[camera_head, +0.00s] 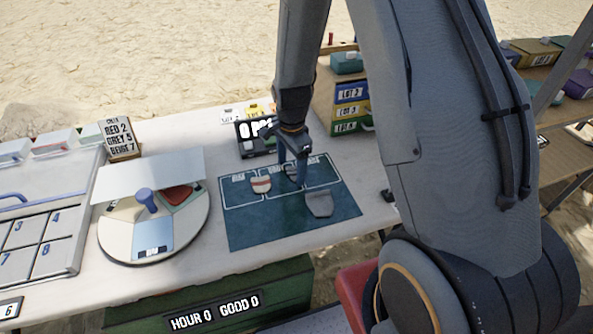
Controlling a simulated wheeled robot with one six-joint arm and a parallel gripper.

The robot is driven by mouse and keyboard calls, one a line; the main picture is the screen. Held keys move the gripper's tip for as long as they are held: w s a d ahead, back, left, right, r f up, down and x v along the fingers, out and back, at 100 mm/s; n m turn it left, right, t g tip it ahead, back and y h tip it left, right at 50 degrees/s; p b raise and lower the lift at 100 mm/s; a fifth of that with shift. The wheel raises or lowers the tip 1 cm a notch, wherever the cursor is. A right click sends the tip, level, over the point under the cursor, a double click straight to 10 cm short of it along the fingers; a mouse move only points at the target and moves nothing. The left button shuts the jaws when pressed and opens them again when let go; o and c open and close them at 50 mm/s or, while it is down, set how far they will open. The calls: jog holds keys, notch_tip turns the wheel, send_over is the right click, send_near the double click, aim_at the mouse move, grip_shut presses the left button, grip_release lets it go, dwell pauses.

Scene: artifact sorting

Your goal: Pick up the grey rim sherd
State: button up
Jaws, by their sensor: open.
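A teal mat (245,232) with white outlined boxes lies on the white table. A grey sherd (319,204) lies at the mat's right, below the outlined boxes. A cream and red sherd (261,185) lies in the left box. My gripper (293,172) points down over the middle box, behind the grey sherd and right of the cream and red one. It is open. A small greyish piece seems to show at its fingertips, but it is mostly hidden. I cannot tell which grey piece is a rim, or whether the fingers touch anything.
A round turntable (112,243) with coloured sectors, a blue knob and a raised pale panel stands left. A numbered tray (60,225) is beyond it. A dark sign (246,146) and stacked LOT boxes (352,112) stand behind the mat.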

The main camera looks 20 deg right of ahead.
jog(key=shift+f, duration=0.25)
jog(key=shift+c, duration=0.4)
jog(key=c, duration=1)
jog(key=shift+c, duration=0.4)
jog(key=shift+r, duration=0.15)
